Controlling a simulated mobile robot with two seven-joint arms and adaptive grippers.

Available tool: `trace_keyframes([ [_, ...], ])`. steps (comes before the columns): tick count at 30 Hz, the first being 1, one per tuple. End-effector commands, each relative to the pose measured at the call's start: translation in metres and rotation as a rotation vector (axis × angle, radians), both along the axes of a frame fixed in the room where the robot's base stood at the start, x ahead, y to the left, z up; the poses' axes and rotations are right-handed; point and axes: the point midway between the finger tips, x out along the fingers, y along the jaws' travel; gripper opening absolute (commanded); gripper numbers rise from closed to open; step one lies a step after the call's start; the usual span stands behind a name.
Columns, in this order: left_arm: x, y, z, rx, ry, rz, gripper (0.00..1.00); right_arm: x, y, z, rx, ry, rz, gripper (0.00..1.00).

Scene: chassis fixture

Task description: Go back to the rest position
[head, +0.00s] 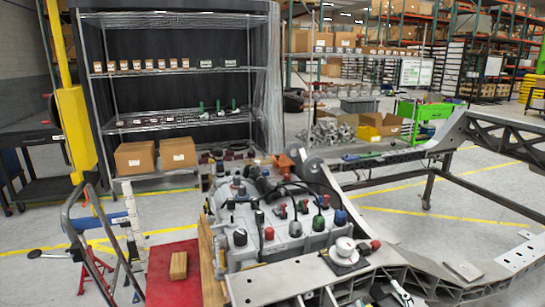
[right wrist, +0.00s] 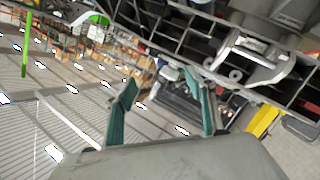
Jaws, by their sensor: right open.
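My right gripper (right wrist: 162,86) shows in the right wrist view with its two teal fingers spread apart. Nothing is held between them. The wrist view is strongly tilted, with a grey metal frame (right wrist: 222,50) close by at the upper right, beyond the fingers. In the head view, a dark shape at the bottom edge, in front of the chassis frame, may be part of this gripper, but it is too small to be sure. My left gripper does not show in either view. The grey chassis frame (head: 440,258) fills the lower right of the head view.
A grey housing (head: 292,240) with red, green and black knobs stands at the centre. A wooden block (head: 179,265) lies on a red surface (head: 172,287) at the lower left. A wire shelf (head: 180,70) with boxes and a green cart (head: 425,112) stand behind.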

Motion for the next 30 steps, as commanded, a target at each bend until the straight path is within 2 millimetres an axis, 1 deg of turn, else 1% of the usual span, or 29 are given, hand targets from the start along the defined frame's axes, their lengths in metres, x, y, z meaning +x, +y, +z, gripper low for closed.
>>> trace_keyframes([
  [1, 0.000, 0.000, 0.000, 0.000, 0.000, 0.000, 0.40, -0.019, -0.018, -0.025, -0.025, 0.088, -0.039, 0.55],
  [3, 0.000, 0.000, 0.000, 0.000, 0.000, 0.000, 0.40, -0.043, -0.041, -0.053, -0.067, 0.200, -0.083, 0.55],
  [6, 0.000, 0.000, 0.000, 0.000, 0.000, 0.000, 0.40, -0.073, -0.063, -0.082, -0.113, 0.325, -0.121, 0.55],
  [9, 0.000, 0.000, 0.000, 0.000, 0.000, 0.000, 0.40, -0.099, -0.080, -0.102, -0.151, 0.426, -0.144, 0.55],
  [12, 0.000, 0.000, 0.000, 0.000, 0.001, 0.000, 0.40, -0.122, -0.093, -0.118, -0.183, 0.509, -0.159, 0.55],
  [18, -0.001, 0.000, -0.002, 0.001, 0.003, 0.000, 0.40, -0.166, -0.115, -0.141, -0.239, 0.655, -0.176, 0.55],
  [22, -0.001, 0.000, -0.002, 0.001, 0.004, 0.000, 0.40, -0.194, -0.127, -0.152, -0.274, 0.746, -0.181, 0.55],
  [24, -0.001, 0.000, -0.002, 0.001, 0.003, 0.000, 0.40, -0.187, -0.117, -0.161, -0.244, 0.727, -0.156, 0.55],
  [30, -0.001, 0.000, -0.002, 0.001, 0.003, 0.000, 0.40, -0.175, -0.090, -0.187, -0.156, 0.682, -0.095, 0.55],
])
